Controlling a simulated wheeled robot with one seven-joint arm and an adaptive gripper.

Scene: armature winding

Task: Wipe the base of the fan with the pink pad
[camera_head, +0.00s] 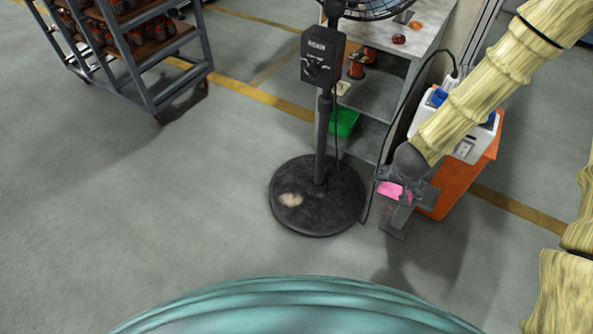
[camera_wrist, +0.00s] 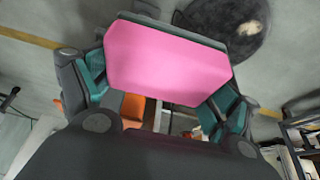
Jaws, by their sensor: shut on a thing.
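The fan stands on the floor on a round black base (camera_head: 318,212) with a pale beige smudge (camera_head: 291,199) on its left part. Its dark pole and control box (camera_head: 322,60) rise above the base. My gripper (camera_head: 397,205) is to the right of the base, raised and apart from it. It is shut on the pink pad (camera_wrist: 168,62), which shows only partly in the head view (camera_head: 392,190). In the wrist view the pad fills the space between the fingers, and the fan base (camera_wrist: 232,25) with its pale smudge lies beyond it at upper right.
A grey shelf unit (camera_head: 378,95) with a green bin (camera_head: 344,122) stands behind the fan. An orange box (camera_head: 462,180) with a white container on it is behind my gripper. A dark cable hangs between shelf and fan. Floor left of the base is clear; a cart (camera_head: 150,85) stands at upper left.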

